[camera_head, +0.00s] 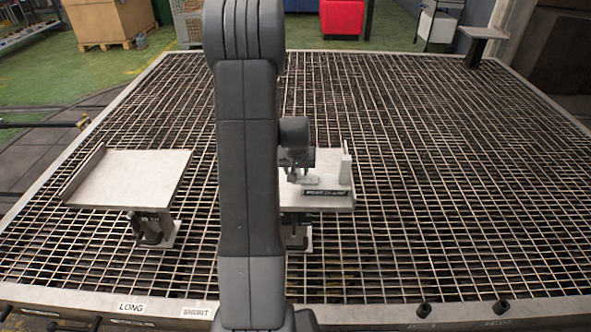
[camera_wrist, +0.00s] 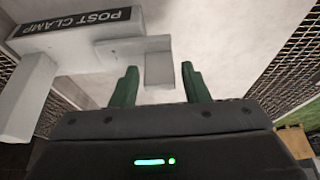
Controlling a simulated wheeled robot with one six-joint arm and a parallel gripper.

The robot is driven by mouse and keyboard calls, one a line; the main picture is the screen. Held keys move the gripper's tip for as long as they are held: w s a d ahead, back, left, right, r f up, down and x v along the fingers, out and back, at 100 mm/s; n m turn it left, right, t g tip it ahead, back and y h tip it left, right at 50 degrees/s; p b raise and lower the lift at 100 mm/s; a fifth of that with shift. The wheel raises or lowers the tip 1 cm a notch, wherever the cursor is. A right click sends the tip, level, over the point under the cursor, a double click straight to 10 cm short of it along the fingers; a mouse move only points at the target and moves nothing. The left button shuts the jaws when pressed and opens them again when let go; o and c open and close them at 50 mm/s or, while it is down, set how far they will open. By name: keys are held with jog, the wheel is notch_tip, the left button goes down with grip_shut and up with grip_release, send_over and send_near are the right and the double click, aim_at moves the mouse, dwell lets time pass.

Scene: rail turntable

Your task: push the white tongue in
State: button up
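The post clamp, a pale block with a black POST CLAMP label (camera_head: 327,192), stands on the right-hand raised plate (camera_head: 325,205). In the wrist view its label (camera_wrist: 72,22) is at upper left, and a pale bar reaches right from it. The bar's squared end, which looks like the white tongue (camera_wrist: 159,69), lies between the lines of my two green fingertips. My gripper (camera_wrist: 160,72) is open, fingers apart. I cannot tell whether either finger touches the tongue. In the head view my gripper (camera_head: 298,172) is just over the plate, and my arm hides part of it.
A second raised plate (camera_head: 130,178) with a rim stands to the left, on a post. Wire grid (camera_head: 440,200) covers the platform and is open to the right. A small raised plate (camera_head: 482,32) is at the far right corner. LONG and SHORT labels mark the front edge.

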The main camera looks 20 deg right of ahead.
jog(key=shift+o, duration=0.3)
jog(key=v, duration=1.3)
jog(key=shift+s+r, duration=0.2)
jog(key=shift+r, duration=0.1)
jog(key=shift+a, duration=0.1)
jog(key=shift+c, duration=0.2)
